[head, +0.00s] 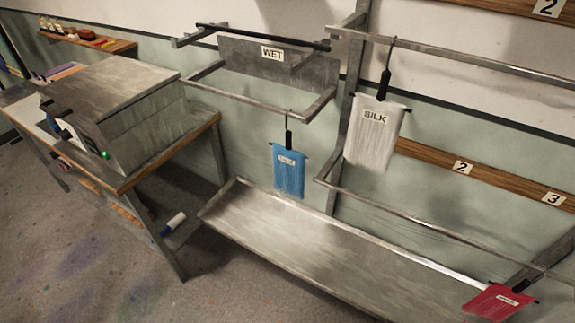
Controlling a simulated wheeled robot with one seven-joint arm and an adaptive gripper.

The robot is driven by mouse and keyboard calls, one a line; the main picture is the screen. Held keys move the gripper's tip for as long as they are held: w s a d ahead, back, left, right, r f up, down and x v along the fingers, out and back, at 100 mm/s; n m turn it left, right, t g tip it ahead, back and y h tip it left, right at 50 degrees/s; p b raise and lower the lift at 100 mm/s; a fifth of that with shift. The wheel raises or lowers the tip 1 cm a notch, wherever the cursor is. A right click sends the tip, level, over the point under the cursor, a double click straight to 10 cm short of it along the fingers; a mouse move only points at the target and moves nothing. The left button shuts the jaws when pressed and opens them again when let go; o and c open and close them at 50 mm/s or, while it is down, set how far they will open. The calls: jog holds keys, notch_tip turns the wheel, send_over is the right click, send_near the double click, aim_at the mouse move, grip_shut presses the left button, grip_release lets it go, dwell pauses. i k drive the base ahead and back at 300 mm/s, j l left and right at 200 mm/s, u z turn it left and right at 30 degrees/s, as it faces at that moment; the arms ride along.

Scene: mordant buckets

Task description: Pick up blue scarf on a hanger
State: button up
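The blue scarf (288,178) hangs on a small dark hanger (289,138), near the middle of the head view. Its hook is at the front rail (250,101) of the metal rack marked WET. The scarf has a pale label near its top, too small to read surely. It hangs above the back part of a long metal tray (300,240). My gripper is not in view.
A pale scarf marked SILK (372,145) hangs on the upper right rail. A red scarf (495,301) is at lower right, near a lower rail (430,229). A bench with a metal box (130,115) stands at left. Floor at front left is mostly clear, with a white and blue cylinder (175,222).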

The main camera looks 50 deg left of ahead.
aim_at(289, 164)
jog(key=u, duration=1.8)
jog(key=z, duration=1.4)
jog(key=u, duration=1)
